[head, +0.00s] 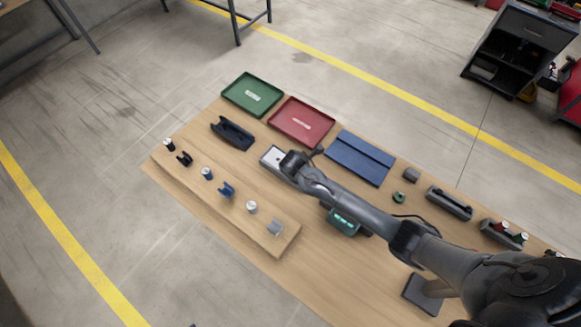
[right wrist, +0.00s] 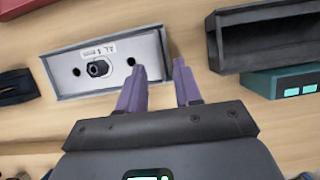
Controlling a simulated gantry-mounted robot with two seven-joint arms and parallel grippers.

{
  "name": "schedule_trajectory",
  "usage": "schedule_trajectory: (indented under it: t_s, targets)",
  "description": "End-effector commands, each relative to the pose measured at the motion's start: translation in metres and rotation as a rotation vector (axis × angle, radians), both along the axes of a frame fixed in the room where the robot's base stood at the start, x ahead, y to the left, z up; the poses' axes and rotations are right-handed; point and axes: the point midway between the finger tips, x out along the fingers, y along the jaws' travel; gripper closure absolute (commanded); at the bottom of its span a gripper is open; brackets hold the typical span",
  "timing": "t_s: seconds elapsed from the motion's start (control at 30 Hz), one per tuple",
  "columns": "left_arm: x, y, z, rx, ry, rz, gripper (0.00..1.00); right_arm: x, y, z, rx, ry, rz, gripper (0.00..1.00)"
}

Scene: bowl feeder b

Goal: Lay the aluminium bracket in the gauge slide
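The aluminium bracket (right wrist: 105,62) lies on the wooden table in the right wrist view. It is a grey plate with raised edges, a white label, two dark holes and a black fitting in its middle. It also shows partly in the head view (head: 271,156), beside my right gripper (head: 297,163). In the right wrist view my right gripper (right wrist: 161,68) is open with nothing between its purple fingers; the left finger overlaps the bracket's right end. A dark grey trough (right wrist: 262,42), apparently the gauge slide, stands right of the fingers beside a teal display unit (right wrist: 283,83). My left gripper is not in view.
A raised wooden strip (head: 237,212) carries several small parts. A dark grey box (head: 450,204) stands at the right.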

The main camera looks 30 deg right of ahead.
Motion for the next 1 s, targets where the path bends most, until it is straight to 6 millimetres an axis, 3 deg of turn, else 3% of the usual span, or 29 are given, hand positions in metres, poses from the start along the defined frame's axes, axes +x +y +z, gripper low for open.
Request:
schedule_trajectory:
  t_s: [0.3, 0.6, 0.83, 1.0]
  targets:
    - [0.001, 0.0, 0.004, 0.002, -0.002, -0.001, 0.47, 0.005, -0.013, -0.033, 0.001, 0.0, 0.0, 0.66]
    - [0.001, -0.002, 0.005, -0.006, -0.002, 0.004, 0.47, 0.005, -0.015, -0.036, 0.0, 0.0, 0.0, 0.66]
    - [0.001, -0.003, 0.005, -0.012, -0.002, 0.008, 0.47, 0.005, -0.015, -0.036, 0.0, 0.0, 0.0, 1.0]
    - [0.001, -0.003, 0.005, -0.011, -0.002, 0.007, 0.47, 0.005, -0.015, -0.036, 0.0, 0.0, 0.0, 1.0]
